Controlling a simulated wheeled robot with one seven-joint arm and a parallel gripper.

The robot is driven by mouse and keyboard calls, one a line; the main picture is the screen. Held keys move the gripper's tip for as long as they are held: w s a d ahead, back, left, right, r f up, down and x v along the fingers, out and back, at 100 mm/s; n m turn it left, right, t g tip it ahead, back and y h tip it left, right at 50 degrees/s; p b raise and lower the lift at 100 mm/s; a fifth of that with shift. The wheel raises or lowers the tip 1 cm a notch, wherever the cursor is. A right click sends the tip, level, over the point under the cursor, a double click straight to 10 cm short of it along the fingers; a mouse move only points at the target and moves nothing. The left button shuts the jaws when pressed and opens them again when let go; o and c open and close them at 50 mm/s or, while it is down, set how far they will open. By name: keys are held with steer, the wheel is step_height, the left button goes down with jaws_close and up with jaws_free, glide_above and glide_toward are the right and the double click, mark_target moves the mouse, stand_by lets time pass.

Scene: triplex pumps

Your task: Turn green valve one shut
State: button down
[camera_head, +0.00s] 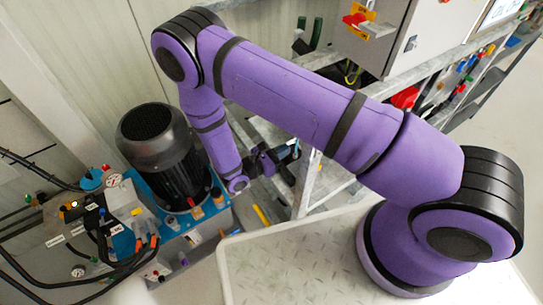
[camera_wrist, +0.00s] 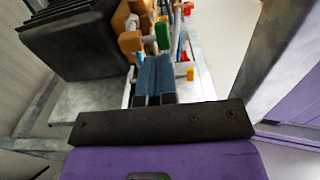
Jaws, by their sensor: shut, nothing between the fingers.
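A green valve handle (camera_wrist: 162,36) shows in the wrist view, just beyond the tips of my gripper (camera_wrist: 154,60). The two dark blue fingers are shut side by side, with nothing between them. Whether the tips touch the green handle I cannot tell. Tan-orange handles (camera_wrist: 131,42) stand close to the left of it, and a small red handle (camera_wrist: 187,7) is farther off to the right. In the head view my arm reaches down to the right side of the black motor; the fingertips and the green handle are hard to make out there.
The black motor (camera_head: 163,155) stands on a blue pump unit with gauges (camera_head: 90,180), hoses and several coloured handles. A grey metal frame (camera_head: 308,180) and a control cabinet (camera_head: 385,35) stand to the right.

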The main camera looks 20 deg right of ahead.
steer(key=shift+x, duration=3)
